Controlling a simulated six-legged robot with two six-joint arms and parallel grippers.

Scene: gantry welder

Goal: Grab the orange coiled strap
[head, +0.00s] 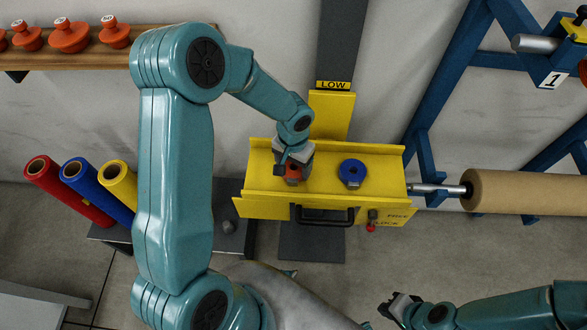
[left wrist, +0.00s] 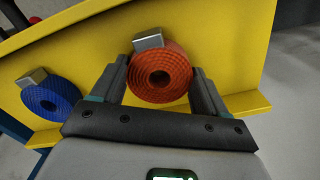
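The orange coiled strap (left wrist: 160,72) lies in the yellow tray (head: 262,180), with a grey metal buckle at its edge. In the head view the strap (head: 293,173) is partly hidden by my left gripper (head: 294,163). In the left wrist view my left gripper (left wrist: 162,85) has its fingers spread on either side of the coil, very near its edges. I cannot tell whether they touch it. My right gripper (head: 398,307) is low at the right, away from the tray, with nothing visible in it.
A blue coiled strap (head: 352,173) lies beside the orange one in the tray. A black handle (head: 325,215) is on the tray's front. Red, blue and yellow rolls (head: 80,190) stand at left. A brown roll (head: 520,191) on a blue rack is at right.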

